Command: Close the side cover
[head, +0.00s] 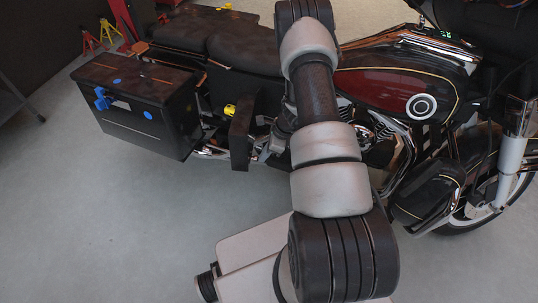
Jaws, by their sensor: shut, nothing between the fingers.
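The side cover (241,132) is a dark panel on the flank of the motorcycle, below the seat and just left of my arm. It stands out from the body at an angle, swung open. A yellow part (230,111) shows beside its upper left edge. My arm crosses the middle of the head view and hides the area right of the cover. I cannot make out my gripper; it is outside the picture or hidden behind the arm.
A black side case (150,128) with blue latches juts out left of the cover. The dark red tank (385,95) and chrome engine parts are to the right. Red and yellow stands (108,28) are at the back left. The grey floor at the front left is clear.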

